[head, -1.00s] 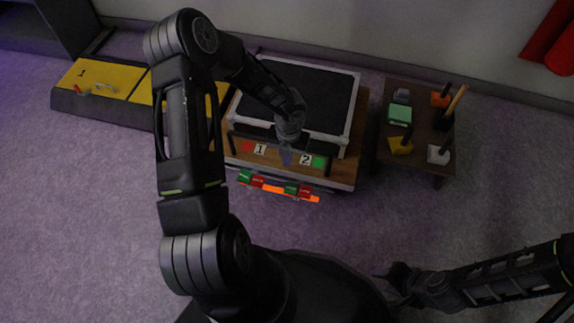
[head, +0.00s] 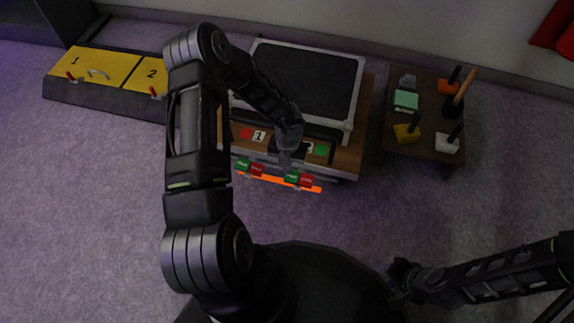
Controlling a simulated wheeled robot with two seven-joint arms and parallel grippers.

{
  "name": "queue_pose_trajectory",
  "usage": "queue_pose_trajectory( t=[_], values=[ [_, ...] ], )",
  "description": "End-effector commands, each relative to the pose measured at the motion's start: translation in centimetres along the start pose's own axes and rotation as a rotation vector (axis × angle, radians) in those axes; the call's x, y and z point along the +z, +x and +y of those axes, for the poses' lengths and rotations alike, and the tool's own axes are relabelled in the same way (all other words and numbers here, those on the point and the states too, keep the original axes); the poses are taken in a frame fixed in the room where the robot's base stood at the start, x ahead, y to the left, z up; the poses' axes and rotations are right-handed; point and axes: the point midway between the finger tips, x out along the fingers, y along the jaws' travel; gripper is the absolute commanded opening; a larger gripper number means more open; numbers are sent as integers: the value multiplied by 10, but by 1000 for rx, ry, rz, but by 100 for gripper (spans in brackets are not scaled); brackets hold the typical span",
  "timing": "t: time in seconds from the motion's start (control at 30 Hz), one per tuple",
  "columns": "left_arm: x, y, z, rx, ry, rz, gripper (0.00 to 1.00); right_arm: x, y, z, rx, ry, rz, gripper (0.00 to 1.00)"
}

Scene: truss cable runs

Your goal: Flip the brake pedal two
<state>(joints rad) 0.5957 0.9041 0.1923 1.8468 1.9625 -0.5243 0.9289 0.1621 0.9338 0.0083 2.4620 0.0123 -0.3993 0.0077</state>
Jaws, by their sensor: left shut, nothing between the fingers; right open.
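A wooden cart (head: 348,160) has labels 1 (head: 259,136) and 2 (head: 310,148) on its front ledge; label 2 is partly covered by my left gripper. Below the ledge runs an orange bar (head: 274,179) with two green-and-red brake pedals. Pedal one (head: 249,167) is at the left and pedal two (head: 299,179) at the right, below label 2. My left gripper (head: 285,166) is shut and empty, pointing down just above and left of pedal two. I cannot tell if it touches. My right gripper (head: 393,281) is open and empty, low at right, far from the pedals.
A black-topped case (head: 308,78) sits on the cart behind the ledge. A dark side table (head: 428,90) with several small blocks and handles stands to the right. A low yellow-topped box (head: 112,76) with latches is at the left. Floor in front is clear.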

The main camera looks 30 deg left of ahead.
Motion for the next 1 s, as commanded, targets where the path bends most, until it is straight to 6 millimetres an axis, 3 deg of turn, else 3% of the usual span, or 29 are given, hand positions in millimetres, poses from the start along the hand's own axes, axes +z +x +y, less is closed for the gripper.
queue_pose_trajectory(
  t=[0.27, 0.57, 1.0],
  values=[
    [-1, -1, 1, -12, -3, 4, 0, 0, -6, -2, 0, 0, -1, 43],
    [-2, 13, 6, -138, -4, 4, 0, 3, -44, -14, 1, -3, -16, 43],
    [-2, 26, 10, -132, -2, 1, 0, 4, -41, -13, 2, -3, -20, 43]
  ],
)
